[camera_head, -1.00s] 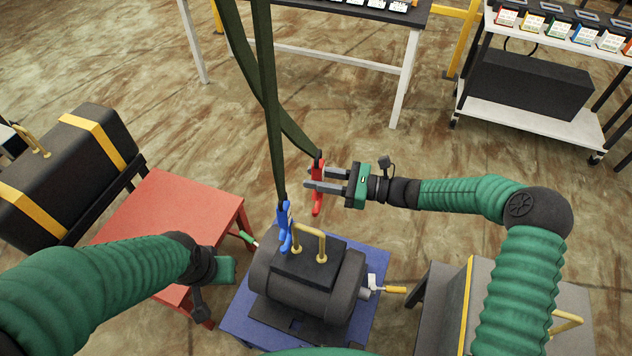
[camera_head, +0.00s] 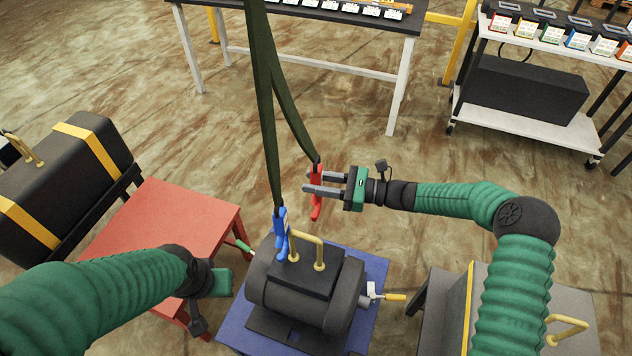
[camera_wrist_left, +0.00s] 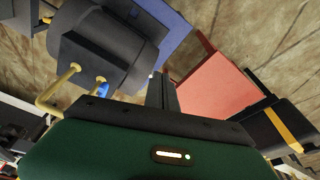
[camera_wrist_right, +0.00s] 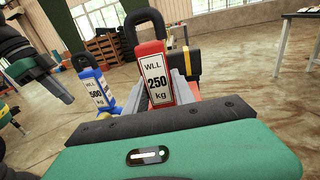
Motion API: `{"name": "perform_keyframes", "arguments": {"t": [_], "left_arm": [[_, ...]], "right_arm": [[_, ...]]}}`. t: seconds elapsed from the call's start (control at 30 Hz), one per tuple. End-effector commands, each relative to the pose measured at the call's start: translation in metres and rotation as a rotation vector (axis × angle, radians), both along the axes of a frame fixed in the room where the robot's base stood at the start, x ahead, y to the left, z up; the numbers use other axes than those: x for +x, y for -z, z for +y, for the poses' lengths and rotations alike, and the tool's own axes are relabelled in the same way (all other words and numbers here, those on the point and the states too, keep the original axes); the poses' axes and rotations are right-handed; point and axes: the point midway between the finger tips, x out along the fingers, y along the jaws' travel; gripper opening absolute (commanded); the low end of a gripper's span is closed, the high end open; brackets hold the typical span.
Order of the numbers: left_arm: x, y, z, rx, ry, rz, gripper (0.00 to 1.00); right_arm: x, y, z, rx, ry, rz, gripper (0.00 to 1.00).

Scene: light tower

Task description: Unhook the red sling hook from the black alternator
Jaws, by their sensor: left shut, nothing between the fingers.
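The red sling hook (camera_head: 317,203) hangs from a dark green strap, above and apart from the brass handle of the black alternator (camera_head: 305,288). My right gripper (camera_head: 310,184) is shut on the red hook. In the right wrist view the red hook (camera_wrist_right: 155,75) sits between the grey fingers, with its label reading WLL 250 kg. A blue sling hook (camera_head: 281,232) is at the left part of the alternator's handle; I cannot tell whether it is engaged. My left gripper (camera_wrist_left: 162,90) is shut and empty, left of the alternator.
The alternator stands on a blue table (camera_head: 372,270). A red table (camera_head: 165,220) is at left, beside a black case with yellow bands (camera_head: 70,165). A grey case (camera_head: 500,300) is at lower right. A cart (camera_head: 535,120) and a workbench (camera_head: 320,48) stand behind. The floor between is clear.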

Motion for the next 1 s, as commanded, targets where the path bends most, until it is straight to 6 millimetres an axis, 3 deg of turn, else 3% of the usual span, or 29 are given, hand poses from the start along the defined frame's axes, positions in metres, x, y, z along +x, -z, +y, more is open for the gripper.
{"name": "perform_keyframes", "arguments": {"t": [0.03,0.17,0.53,0.67,1.0], "left_arm": [[0.000,0.000,0.000,0.000,0.000,0.000,0.00],[0.000,0.000,0.000,0.000,0.000,0.000,0.00],[0.000,0.000,0.000,0.000,0.000,0.000,0.00],[0.000,0.000,0.000,0.000,0.000,0.000,0.00],[0.000,0.002,0.000,0.000,0.000,0.000,0.00]], "right_arm": [[0.000,-0.001,0.000,0.001,0.000,-0.001,0.37],[0.000,0.000,0.000,0.000,0.000,0.000,0.54],[-0.002,0.002,-0.010,-0.006,0.002,0.002,0.54],[-0.009,0.001,-0.038,-0.003,0.005,0.003,0.54],[-0.034,-0.001,-0.132,-0.002,0.004,0.000,0.54]]}}
